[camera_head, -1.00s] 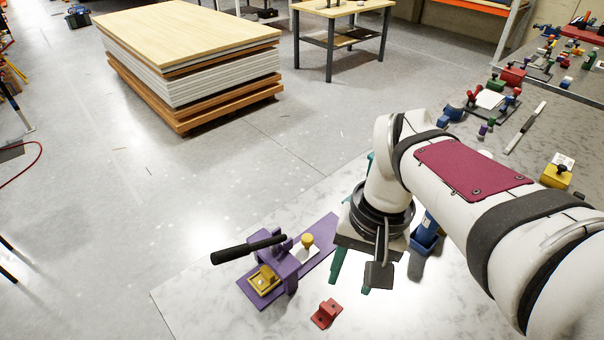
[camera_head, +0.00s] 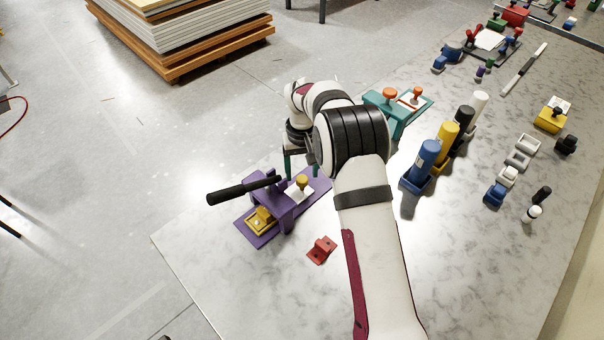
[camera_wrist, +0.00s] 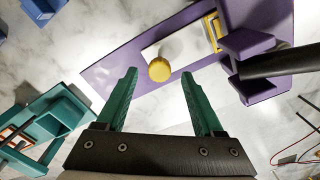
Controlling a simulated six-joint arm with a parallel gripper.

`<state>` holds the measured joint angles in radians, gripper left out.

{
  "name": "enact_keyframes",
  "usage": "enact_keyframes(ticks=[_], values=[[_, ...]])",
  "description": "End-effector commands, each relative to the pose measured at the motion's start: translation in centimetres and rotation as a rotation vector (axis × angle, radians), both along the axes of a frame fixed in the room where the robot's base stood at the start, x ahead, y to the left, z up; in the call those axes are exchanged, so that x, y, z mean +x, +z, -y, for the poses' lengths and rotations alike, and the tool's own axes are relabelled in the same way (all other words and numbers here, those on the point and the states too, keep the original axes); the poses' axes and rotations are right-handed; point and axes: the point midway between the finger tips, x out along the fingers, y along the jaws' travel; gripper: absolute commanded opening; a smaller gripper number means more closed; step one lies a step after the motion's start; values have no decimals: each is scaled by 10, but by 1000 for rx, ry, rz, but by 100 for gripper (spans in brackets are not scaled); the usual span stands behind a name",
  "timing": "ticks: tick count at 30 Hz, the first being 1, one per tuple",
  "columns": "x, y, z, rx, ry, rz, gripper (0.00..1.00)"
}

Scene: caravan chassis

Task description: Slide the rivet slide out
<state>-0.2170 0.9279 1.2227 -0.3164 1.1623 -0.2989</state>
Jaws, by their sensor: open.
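A purple press (camera_head: 287,205) with a long black handle (camera_head: 242,190) stands on the marble bench; it also shows in the wrist view (camera_wrist: 115,70). A white slide (camera_wrist: 178,45) with a round yellow knob (camera_wrist: 160,69) lies on its purple base; the knob shows in the head view too (camera_head: 301,182). I take this as the rivet slide. A yellow tray (camera_head: 261,220) sits at the press's other end. My gripper (camera_wrist: 158,74) has green fingers, open and empty. The knob appears between the fingertips in the wrist view, but I cannot tell how far below them.
A red block (camera_head: 321,249) lies right of the press. A teal fixture with orange knobs (camera_head: 399,107) stands behind my arm. Blue, yellow, black and white cylinders (camera_head: 445,145) stand in a row to the right. The bench front is clear.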

Motion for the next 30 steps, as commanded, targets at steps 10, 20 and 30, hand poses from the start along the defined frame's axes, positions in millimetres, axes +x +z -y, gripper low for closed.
enact_keyframes(ticks=[10,20,30], values=[[0,-23,0,1,-1,1,69],[0,-22,0,1,-1,1,33],[0,-22,0,1,0,1,0]])
